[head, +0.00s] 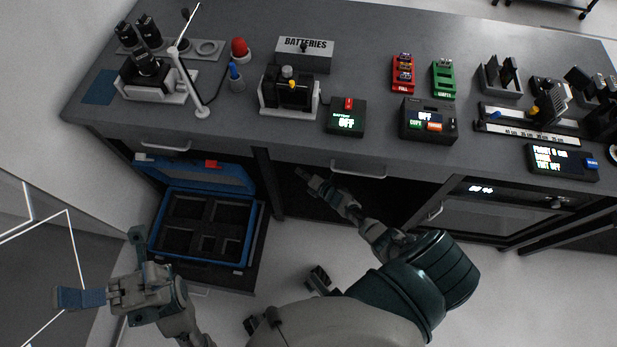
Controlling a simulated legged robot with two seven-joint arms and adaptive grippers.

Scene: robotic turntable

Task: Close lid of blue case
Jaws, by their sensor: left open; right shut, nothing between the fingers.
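The blue case (156,236) sits low in a bay under the left part of the workbench. Its lid (205,178) is raised and leans back under the bench edge. The dark foam insert (205,222) with several square pockets shows inside the base. My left gripper (97,266) is open and empty at the lower left, to the left of and in front of the case, apart from it. My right gripper (303,174) is shut and empty near the bench's front, to the right of the case and apart from it.
The case rests on a dark pulled-out drawer or shelf (250,281). The grey workbench top (350,60) overhangs the lid and carries several devices. A drawer handle (358,172) is right of my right gripper.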

